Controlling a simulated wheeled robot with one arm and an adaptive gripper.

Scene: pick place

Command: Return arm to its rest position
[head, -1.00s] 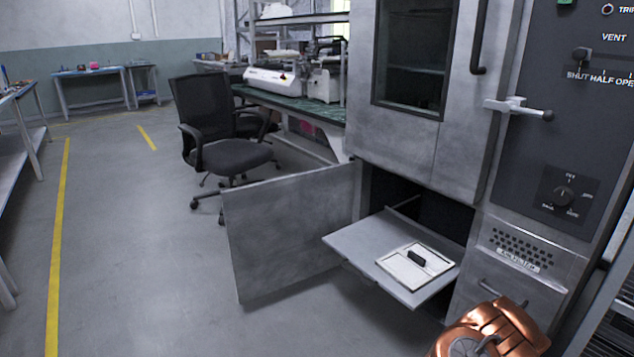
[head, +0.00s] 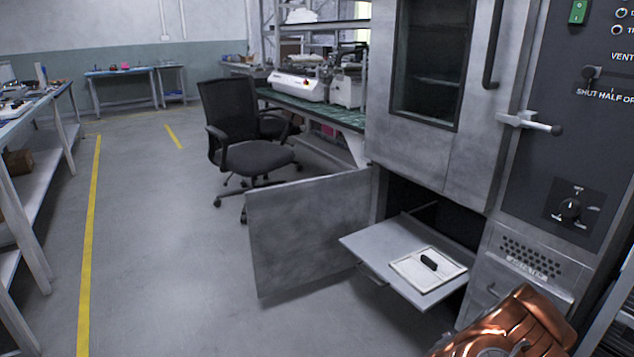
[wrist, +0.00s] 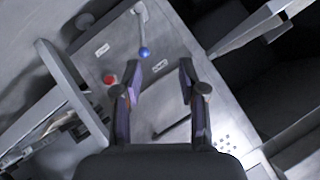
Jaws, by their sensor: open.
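In the wrist view my gripper (wrist: 160,90) has its two fingers spread apart with nothing between them. Beyond the fingers is a grey panel (wrist: 165,60) with a blue-tipped lever (wrist: 144,52) and a red knob (wrist: 109,79). In the head view a copper-coloured part of my arm shows at the lower right, while the gripper itself is out of that view.
A grey cabinet has its lower door (head: 310,232) swung open and a shelf (head: 365,245) pulled out, bearing a white tray (head: 403,268) with a black handle. A chair (head: 240,135) stands behind. The floor (head: 180,270) at left is clear, beside a workbench (head: 30,112).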

